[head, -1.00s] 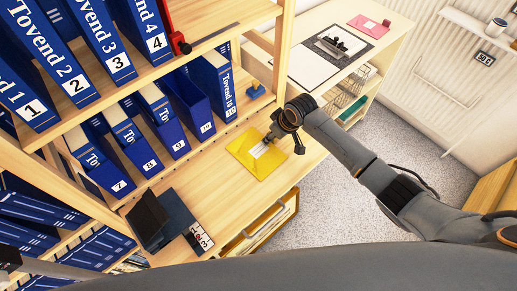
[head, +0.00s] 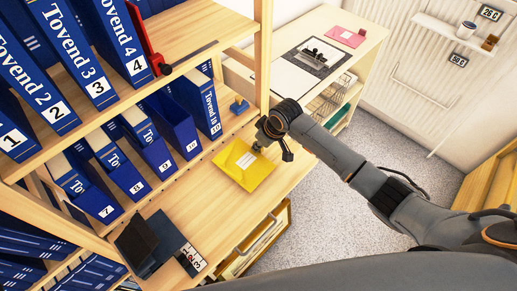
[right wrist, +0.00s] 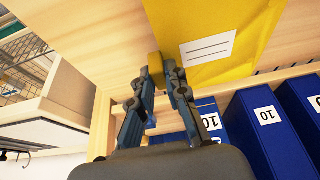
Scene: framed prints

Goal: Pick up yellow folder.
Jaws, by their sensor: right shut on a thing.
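The yellow folder (head: 244,172) has a white label and appears over the wooden shelf board, below the row of blue binders. My right gripper (head: 260,144) is at the folder's upper right edge. In the right wrist view, the folder (right wrist: 215,45) fills the top middle, with its label showing. There the right gripper's fingers (right wrist: 166,76) close on a small yellow part at the folder's edge. I cannot tell whether the folder is clear of the board. My left gripper is not in view.
Blue binders (head: 170,122) line the shelf beside the folder. A blue stamp-like object (head: 238,105) and a dark block holder (head: 147,240) stand on the board. A shelf post (head: 262,60) rises near my right gripper. Grey floor (head: 415,150) lies open to the right.

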